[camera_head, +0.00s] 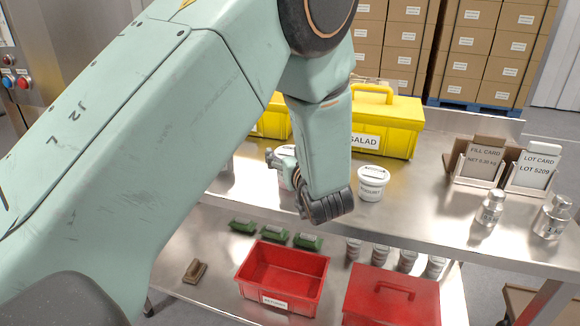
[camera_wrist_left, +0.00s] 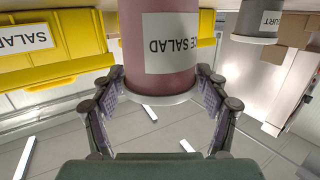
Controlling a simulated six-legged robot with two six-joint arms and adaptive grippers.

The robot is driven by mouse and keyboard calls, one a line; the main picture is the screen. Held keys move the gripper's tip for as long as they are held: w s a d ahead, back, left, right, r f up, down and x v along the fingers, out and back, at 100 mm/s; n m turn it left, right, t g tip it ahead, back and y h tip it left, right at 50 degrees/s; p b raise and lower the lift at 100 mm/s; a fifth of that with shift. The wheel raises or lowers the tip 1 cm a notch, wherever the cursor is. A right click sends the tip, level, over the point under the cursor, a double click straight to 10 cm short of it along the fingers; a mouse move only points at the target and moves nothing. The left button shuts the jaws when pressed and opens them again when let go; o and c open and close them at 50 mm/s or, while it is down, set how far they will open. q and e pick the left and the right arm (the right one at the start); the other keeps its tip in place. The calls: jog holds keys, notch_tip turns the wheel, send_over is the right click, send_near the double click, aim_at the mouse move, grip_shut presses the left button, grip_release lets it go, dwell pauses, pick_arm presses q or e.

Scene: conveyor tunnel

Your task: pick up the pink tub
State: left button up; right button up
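The pink tub (camera_wrist_left: 160,70) stands between the two fingers of my left gripper in the left wrist view, which shows the place upside down. Its white label ends in "E SALAD" and its pale lid faces my gripper's palm side. The fingertips flank the tub closely; I cannot tell whether the pads press on it. In the head view my left gripper (camera_head: 300,180) is over the upper steel shelf, and its wrist hides most of the tub (camera_head: 285,163). My right gripper is not in view.
A white yogurt tub (camera_head: 372,184) stands just right of my gripper. Yellow boxes (camera_head: 388,128) stand behind. Card holders (camera_head: 478,162) and metal weights (camera_head: 490,207) are at right. Red bins (camera_head: 283,267) and green packs (camera_head: 243,226) are on the lower shelf.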

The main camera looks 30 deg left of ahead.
pick_arm(q)
jog(key=c, duration=0.9)
jog(key=shift+o, duration=0.2)
notch_tip(320, 180, up, 9)
jog(key=p, duration=0.2)
jog(key=shift+p, duration=0.4)
jog(key=shift+w+a+r, duration=0.1)
jog(key=shift+w+r, duration=0.05)
jog(key=shift+r, duration=0.35)
jog(key=o, duration=0.8)
jog(key=c, duration=1.2)
jog(key=shift+f, duration=0.1)
